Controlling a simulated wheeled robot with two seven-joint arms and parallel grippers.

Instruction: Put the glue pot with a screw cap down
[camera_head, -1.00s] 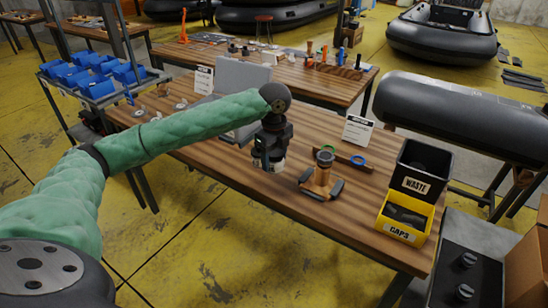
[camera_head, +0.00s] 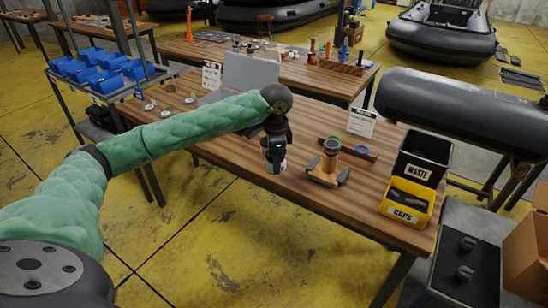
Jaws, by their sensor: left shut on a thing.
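My left gripper (camera_head: 274,146) points down over the front part of the wooden workbench (camera_head: 225,150). It is shut on the glue pot (camera_head: 276,164), a small dark pot with a pale band, which shows just below the fingers. The fingers hide the pot's upper part and cap. The pot is upright, at or just above the bench top; I cannot tell whether its base touches. It is left of a wooden clamp-like fixture (camera_head: 328,165) and apart from it. My right gripper is out of view.
A black waste bin (camera_head: 427,150) and a yellow caps bin (camera_head: 408,202) stand at the bench's right end. A blue ring (camera_head: 362,150) and a sign (camera_head: 361,122) are behind the fixture. A grey panel (camera_head: 250,70) stands at the back. Bare bench lies left of the pot.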

